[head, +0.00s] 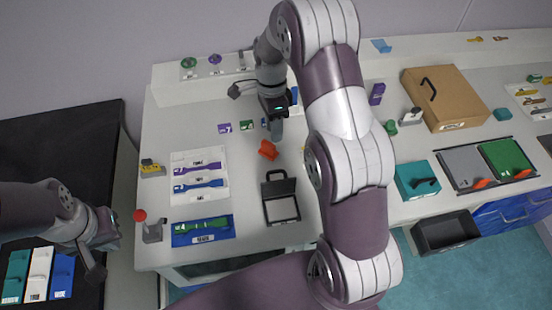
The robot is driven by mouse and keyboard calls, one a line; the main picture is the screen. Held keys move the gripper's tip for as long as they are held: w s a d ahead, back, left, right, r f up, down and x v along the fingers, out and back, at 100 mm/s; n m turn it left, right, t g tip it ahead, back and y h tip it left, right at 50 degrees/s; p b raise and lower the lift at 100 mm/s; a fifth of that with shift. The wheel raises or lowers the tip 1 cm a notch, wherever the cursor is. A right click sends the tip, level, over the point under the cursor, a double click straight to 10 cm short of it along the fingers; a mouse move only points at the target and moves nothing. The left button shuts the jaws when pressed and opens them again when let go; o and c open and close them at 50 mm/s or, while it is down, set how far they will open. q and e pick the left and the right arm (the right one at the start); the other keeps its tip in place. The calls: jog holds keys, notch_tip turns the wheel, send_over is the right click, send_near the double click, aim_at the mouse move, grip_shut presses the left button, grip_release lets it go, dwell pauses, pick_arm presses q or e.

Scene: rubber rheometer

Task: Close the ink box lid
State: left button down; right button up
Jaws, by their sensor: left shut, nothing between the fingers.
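The ink box (282,209) is a small dark box with a pale grey pad inside, on the white table near its front edge. Its dark lid (279,187) is open, raised at the back, with a handle on top. My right gripper (276,131) points down over the table, behind the ink box and apart from it. I cannot tell whether its fingers are open or shut. My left gripper (96,265) is at the far left, off the table's left edge, shut and empty, far from the ink box.
A red object (268,150) lies between my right gripper and the lid. A white tray (199,178) and a blue tray (203,231) with tools lie left of the box. A red-knobbed grey stand (151,231) is at the table's left edge. My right arm covers the area right of the box.

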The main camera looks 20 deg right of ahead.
aim_at(277, 181)
jog(key=s+a+f+m+p, duration=0.1)
jog(key=s+f+p, duration=0.1)
jog(key=f, duration=1)
jog(key=shift+s+f+m, duration=0.15)
jog(key=shift+s+m, duration=0.25)
jog(key=shift+s, duration=0.35)
jog(key=shift+c, duration=0.3)
grip_shut()
